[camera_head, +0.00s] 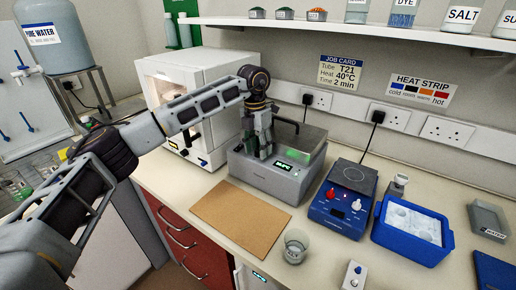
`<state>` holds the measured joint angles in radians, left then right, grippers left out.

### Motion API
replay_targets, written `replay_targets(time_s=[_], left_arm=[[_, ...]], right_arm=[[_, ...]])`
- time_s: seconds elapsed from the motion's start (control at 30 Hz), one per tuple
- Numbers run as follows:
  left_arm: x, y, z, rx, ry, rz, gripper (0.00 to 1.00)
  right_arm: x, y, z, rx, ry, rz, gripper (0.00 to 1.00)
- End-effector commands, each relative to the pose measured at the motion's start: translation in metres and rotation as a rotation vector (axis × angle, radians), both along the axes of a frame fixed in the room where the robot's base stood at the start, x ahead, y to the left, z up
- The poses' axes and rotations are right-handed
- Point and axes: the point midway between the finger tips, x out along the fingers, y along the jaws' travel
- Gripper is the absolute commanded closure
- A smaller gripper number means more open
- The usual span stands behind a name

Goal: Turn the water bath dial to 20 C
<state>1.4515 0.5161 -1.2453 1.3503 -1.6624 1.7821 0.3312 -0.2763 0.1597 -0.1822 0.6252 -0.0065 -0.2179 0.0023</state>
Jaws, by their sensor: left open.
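The water bath (290,189) is a grey box in the middle of the bench, with a lit green display (283,165) on its front. My left gripper (265,155) points down at the bath's front left, close to its front panel. It is open. The dial cannot be made out; my gripper covers that part of the bath. Whether the fingers touch the bath or the dial I cannot tell. The setting is too small to read. My right gripper is out of view.
A blue stirrer hotplate (340,210) stands right of the bath, then a blue ice tub (412,243). A brown board (241,219) and a glass beaker (296,246) lie in front. A white cabinet (213,72) stands behind left. A job card (341,73) on the wall reads 40°C.

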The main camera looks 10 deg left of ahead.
Motion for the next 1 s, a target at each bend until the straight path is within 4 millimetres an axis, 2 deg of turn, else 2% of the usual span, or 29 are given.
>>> replay_targets(time_s=[0.37, 0.73, 1.0], left_arm=[[0.000, 0.000, -0.004, 0.000, 0.001, 0.000, 0.53], [0.000, 0.000, -0.003, -0.001, 0.000, 0.000, 1.00], [0.000, 0.000, -0.003, -0.001, 0.001, 0.031, 1.00]], right_arm=[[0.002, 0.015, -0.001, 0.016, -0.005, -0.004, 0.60], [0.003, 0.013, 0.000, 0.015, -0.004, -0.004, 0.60], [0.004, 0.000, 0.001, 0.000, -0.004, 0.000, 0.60]])
